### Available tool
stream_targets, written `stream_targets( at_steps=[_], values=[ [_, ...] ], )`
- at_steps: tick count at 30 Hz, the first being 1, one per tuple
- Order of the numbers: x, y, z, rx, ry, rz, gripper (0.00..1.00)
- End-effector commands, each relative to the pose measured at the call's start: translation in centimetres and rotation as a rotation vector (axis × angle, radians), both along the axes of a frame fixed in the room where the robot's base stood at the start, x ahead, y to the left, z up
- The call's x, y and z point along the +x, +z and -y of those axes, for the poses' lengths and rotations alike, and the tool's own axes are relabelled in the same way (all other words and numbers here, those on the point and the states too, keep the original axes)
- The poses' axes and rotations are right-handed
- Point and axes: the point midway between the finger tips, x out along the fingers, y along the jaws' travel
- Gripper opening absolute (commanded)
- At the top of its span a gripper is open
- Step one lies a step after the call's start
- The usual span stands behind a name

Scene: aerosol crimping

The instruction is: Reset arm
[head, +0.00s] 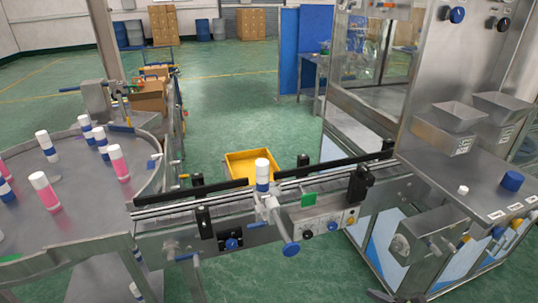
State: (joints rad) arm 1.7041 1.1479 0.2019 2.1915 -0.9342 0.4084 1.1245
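My arm and my gripper do not show in the head view. A white can with a blue band (262,174) stands upright on the conveyor (165,212) near the middle of the picture. Several pink cans with white tops, such as this pink can (118,160), and several white and blue cans stand on the round metal table (85,210) at left.
The steel machine (440,160) fills the right side, with two grey hoppers (500,110), a small white cap (463,190) and a blue cap (512,181) on its top. A yellow crate (240,163) is behind the conveyor. Open green floor lies beyond.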

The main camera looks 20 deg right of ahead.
Motion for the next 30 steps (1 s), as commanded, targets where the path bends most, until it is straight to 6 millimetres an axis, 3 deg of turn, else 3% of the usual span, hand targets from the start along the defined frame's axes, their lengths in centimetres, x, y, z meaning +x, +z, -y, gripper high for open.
stream_targets(
  at_steps=[8, 14, 20, 24, 30],
  values=[
    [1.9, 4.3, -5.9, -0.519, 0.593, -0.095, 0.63],
    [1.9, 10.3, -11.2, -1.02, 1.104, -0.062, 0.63],
    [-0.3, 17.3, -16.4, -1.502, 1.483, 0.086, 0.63],
    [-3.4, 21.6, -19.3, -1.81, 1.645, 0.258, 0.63],
    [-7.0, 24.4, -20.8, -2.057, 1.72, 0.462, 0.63]
  ],
)
